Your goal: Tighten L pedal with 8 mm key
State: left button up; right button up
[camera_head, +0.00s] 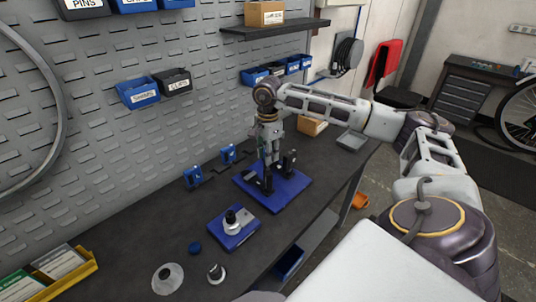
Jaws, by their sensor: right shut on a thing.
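My right gripper (268,157) points down over a blue base plate (290,197) on the dark workbench. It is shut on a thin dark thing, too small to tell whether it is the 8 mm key. Black upright parts (289,160) stand on the plate beside the gripper. I cannot tell which of them is the L pedal, and the gripper hides part of the plate's middle. My left gripper is not in view.
Nearer on the workbench (130,246) are a blue block with a metal knob (236,222), a grey disc (168,278) and a small round part (216,273). Two small blue holders (193,177) stand along the wall. A shelf (275,29) juts out above.

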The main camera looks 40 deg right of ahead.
jog(key=shift+f, duration=0.1)
grip_shut()
jog(key=shift+s+f, duration=0.1)
dwell(0.7)
